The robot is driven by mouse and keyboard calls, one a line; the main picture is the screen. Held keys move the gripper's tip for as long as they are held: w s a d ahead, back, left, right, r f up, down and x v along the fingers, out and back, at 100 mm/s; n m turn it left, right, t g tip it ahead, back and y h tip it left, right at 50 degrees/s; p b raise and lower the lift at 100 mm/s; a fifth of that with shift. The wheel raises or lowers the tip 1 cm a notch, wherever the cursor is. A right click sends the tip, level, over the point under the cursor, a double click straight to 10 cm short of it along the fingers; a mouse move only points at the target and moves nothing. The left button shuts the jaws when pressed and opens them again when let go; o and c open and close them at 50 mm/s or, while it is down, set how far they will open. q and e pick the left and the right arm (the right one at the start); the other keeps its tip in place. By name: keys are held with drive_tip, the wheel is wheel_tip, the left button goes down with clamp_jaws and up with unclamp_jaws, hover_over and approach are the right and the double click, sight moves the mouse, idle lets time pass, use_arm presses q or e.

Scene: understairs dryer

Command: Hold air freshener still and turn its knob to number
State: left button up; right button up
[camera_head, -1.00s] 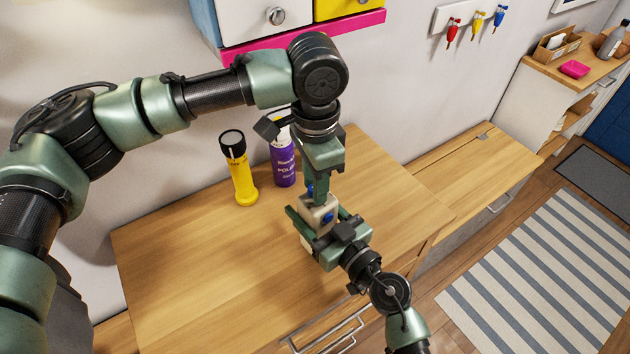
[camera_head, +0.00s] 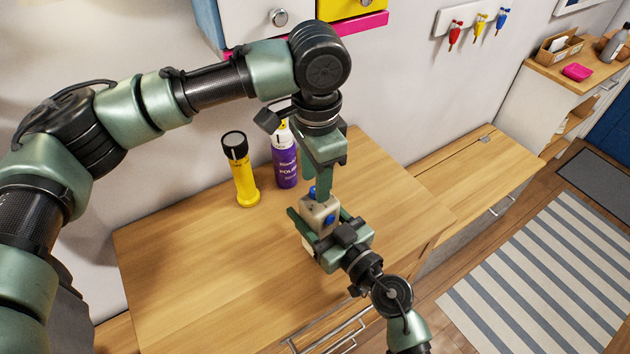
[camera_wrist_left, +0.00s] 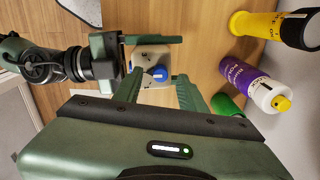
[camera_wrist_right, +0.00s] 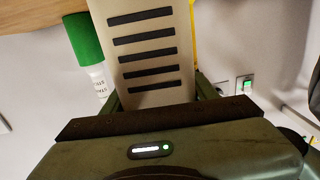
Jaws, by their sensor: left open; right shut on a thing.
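The air freshener is a beige box (camera_head: 318,217) with a blue knob (camera_head: 312,192) on top and a blue spot on its front. My right gripper (camera_head: 322,222) is shut on it above the wooden top; in the right wrist view its slotted beige face (camera_wrist_right: 150,50) fills the space between the fingers. My left gripper (camera_head: 316,183) points down from above, open, with its fingers at the knob. In the left wrist view the knob (camera_wrist_left: 159,73) lies just beyond and between the open fingertips. I cannot tell whether they touch it. The number marks are too small to read.
A yellow flashlight (camera_head: 241,170) and a purple polish can (camera_head: 285,163) stand behind on the wooden cabinet top (camera_head: 200,265). A green-capped white bottle (camera_wrist_right: 97,75) shows in the right wrist view. The left part of the top is clear. A wall cabinet (camera_head: 245,20) hangs above.

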use_arm(q)
wheel_tip(320, 180, up, 10)
drive_tip(key=shift+r, duration=0.2)
use_arm(e)
drive_tip(key=shift+f, duration=0.15)
drive_tip(key=o, duration=1.6)
drive_tip(key=shift+o, duration=0.5)
drive_tip(key=v, duration=1.2)
use_arm(q)
wheel_tip(320, 180, up, 9)
drive_tip(key=p, duration=1)
use_arm(e)
wheel_tip(320, 180, up, 10)
